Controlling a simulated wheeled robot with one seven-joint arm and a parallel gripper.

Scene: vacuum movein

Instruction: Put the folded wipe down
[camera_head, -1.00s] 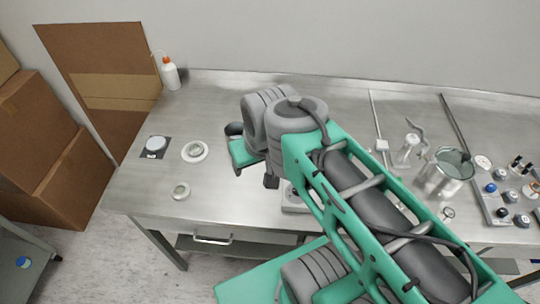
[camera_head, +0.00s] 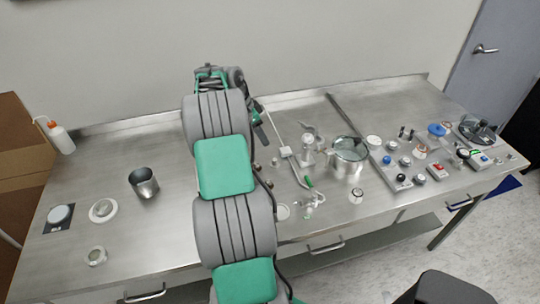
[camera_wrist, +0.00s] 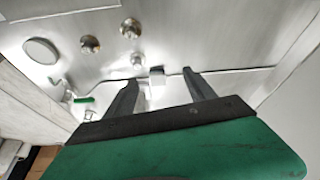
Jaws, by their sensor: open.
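I cannot make out a folded wipe for certain in either view. My gripper (camera_wrist: 160,76) is open in the wrist view, its two dark fingers spread wide. Nothing is gripped between them. A small white block (camera_wrist: 157,83) shows beyond the fingertips, on a thin rod or line; I cannot tell its distance. A similar white block (camera_head: 286,152) sits on a thin rod in the head view. There my gripper is mostly hidden behind my arm, towards the back of the steel bench (camera_head: 120,225).
A metal cup (camera_head: 144,183), white dish (camera_head: 103,211) and small ring (camera_head: 96,256) stand left. A wash bottle (camera_head: 61,137) is at back left. A steel pot (camera_head: 349,157) and a tray of small containers (camera_head: 405,160) stand right. The front left-centre is clear.

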